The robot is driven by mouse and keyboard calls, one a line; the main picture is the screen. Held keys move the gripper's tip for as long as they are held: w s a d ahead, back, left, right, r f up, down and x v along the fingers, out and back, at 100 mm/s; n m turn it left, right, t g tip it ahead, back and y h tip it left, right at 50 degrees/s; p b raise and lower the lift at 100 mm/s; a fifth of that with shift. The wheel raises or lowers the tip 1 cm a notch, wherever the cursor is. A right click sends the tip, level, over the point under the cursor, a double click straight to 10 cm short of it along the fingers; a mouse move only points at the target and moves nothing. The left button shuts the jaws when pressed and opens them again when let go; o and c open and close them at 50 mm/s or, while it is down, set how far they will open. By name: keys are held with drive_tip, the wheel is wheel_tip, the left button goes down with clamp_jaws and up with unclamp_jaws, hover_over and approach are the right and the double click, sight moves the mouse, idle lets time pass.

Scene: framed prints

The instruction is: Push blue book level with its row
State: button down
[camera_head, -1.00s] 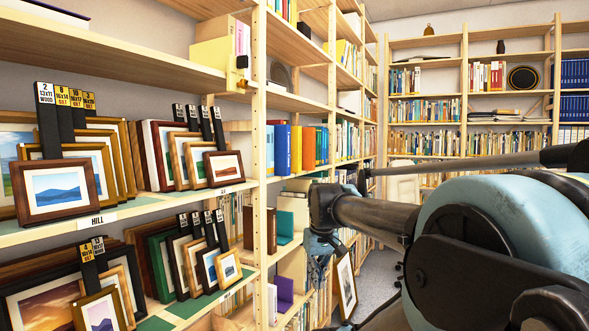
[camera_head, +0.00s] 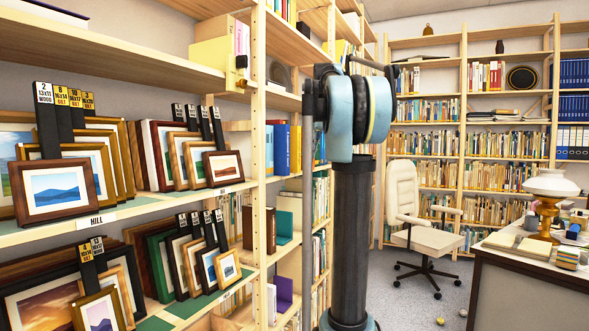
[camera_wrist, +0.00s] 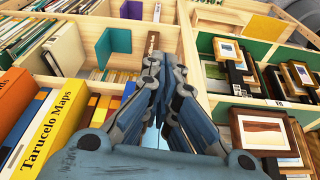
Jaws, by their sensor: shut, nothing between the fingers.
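A blue book (camera_head: 281,148) stands upright with other books on the middle shelf, right of the wooden post in the head view. How far it stands out from its row is hard to tell there. In the head view my arm hides the gripper and part of the book row.
A yellow book (camera_wrist: 62,130) marked Tarucelo Maps stands near my gripper. Framed prints (camera_head: 52,190) fill the shelves at left. A white office chair (camera_head: 420,230) and a desk (camera_head: 530,285) with a lamp stand at right. Grey floor (camera_head: 400,310) lies between.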

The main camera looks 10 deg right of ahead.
sight(282, 164)
drive_tip(key=w+d+r+n, duration=0.1)
drive_tip(key=w+r, duration=0.2)
drive_tip(key=w, duration=0.1)
drive_tip(key=w+a+f, duration=0.4)
drive_tip(key=a+f, duration=0.1)
drive_tip(key=f, duration=0.4)
drive_tip(key=shift+a, duration=0.15)
idle(0.4)
drive_tip(key=w+a, duration=0.1)
drive_tip(key=a, duration=0.1)
drive_tip(key=w+a, duration=0.2)
drive_tip(key=shift+w+a, duration=0.3)
drive_tip(key=shift+a, duration=0.1)
